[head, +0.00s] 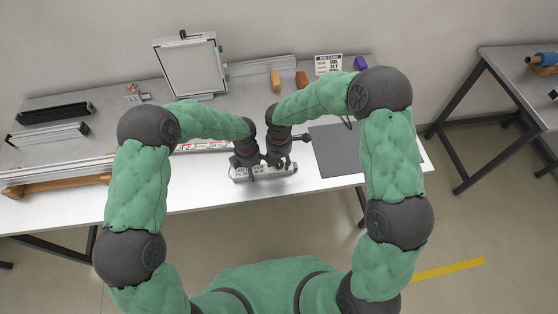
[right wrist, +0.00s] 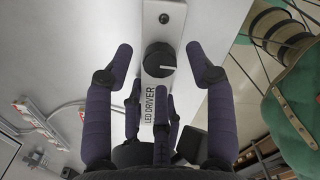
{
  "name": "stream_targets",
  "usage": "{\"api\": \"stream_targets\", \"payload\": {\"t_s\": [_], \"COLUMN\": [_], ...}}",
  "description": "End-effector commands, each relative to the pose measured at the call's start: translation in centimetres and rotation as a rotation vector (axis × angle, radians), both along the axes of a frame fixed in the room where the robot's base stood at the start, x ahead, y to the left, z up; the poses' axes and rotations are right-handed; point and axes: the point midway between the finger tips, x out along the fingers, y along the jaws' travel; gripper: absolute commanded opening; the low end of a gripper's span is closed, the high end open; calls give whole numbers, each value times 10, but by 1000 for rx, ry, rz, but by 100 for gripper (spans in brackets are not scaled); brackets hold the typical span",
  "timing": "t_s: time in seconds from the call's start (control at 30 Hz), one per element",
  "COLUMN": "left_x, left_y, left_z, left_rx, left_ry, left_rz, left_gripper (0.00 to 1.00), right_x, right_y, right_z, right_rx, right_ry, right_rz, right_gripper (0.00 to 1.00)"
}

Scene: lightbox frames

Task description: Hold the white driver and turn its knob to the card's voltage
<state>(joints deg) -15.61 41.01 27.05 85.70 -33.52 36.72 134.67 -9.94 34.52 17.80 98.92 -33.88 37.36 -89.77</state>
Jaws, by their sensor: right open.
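The white driver (head: 270,173) lies near the front edge of the white table; in the right wrist view its body (right wrist: 152,88) reads "LED DRIVER". Its round black knob (right wrist: 159,60) carries a white pointer line. My right gripper (right wrist: 159,62) is open, with one finger on each side of the knob and gaps between. It also shows in the head view (head: 281,160), over the driver's right part. My left gripper (head: 247,164) is on the driver's left part, its dark fingers closed about the body. The job card (head: 328,64) stands at the back; its small print is hard to read.
A framed panel (head: 190,68) stands at the back. Orange (head: 275,80), brown (head: 301,79) and purple (head: 361,63) blocks stand near the card. A dark grey mat (head: 335,150) lies right of the driver. Rails and black bars (head: 54,113) fill the left side.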

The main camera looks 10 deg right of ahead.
Motion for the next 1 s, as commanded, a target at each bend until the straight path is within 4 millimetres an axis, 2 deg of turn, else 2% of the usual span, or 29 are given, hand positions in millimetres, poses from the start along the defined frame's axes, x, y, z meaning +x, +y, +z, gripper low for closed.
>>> {"api": "stream_targets", "payload": {"t_s": [0.3, 0.5, 0.7, 1.0], "left_x": [0, 0, 0, 0], "left_y": [0, 0, 0, 0], "left_z": [0, 0, 0, 0], "left_rx": [0, 0, 0, 0], "left_ry": [0, 0, 0, 0], "left_rz": [0, 0, 0, 0], "left_gripper": [16, 16, 16, 16], "right_x": [1, 0, 0, 0], "right_y": [0, 0, 0, 0], "right_z": [61, 93, 108, 110], "right_rx": [2, 0, 0, 0], "right_ry": [-4, -2, 1, 1], "right_rz": [0, 1, 1, 1], "right_gripper": [56, 56, 56, 56]}}
